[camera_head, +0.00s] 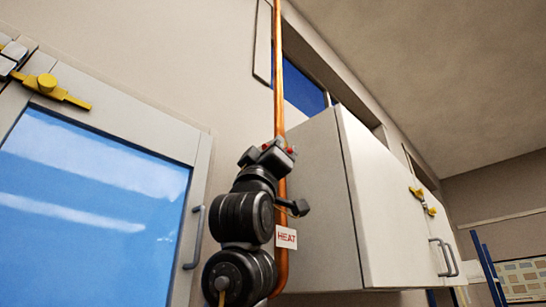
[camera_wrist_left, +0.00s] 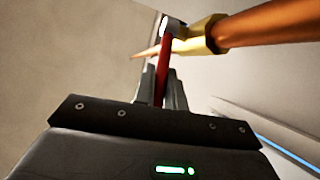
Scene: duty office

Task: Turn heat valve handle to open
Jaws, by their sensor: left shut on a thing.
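The red heat valve handle (camera_wrist_left: 165,62) shows in the left wrist view, running from the valve down between my fingers. There it lies crosswise to the copper pipe (camera_wrist_left: 268,26). My left gripper (camera_wrist_left: 162,80) is shut on the handle. In the head view my left gripper (camera_head: 284,150) is up against the vertical copper pipe (camera_head: 278,75), hiding most of the valve; small red spots show there. A white HEAT label (camera_head: 286,237) hangs lower on the pipe. My right gripper is not in view.
A white wall cabinet (camera_head: 375,205) with yellow latches stands close to the right of the pipe. A blue-paned door or window (camera_head: 95,190) with a grey handle (camera_head: 194,237) is at the left. Bare wall (camera_head: 190,60) lies between them above.

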